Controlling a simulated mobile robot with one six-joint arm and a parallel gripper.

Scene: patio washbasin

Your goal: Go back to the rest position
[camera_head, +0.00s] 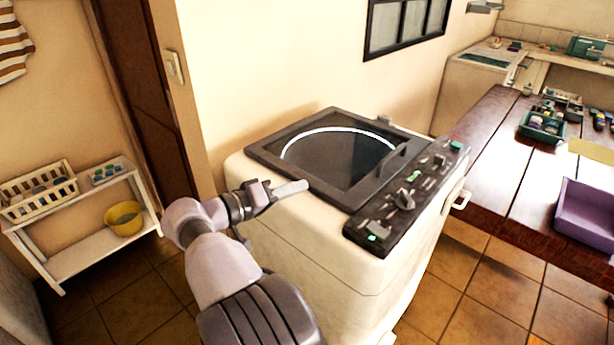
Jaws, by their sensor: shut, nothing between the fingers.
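My gripper (291,189) is shut, with nothing held that I can see. My arm reaches up from the bottom of the view, and its fingers point right. They show over the near left part of the top of a white washing machine (300,237). I cannot tell whether they touch it. The machine's dark-framed lid (340,155) is down, with a round light rim showing through its window. A dark control panel (405,200) with a knob and green buttons runs along its right side.
A white shelf (90,252) at the left bears a basket (40,199) and a yellow bowl (124,219). A wooden table (492,150) at the right bears a green tray (541,134) and a purple bin (585,215). Tiled floor (480,280) is clear at the lower right.

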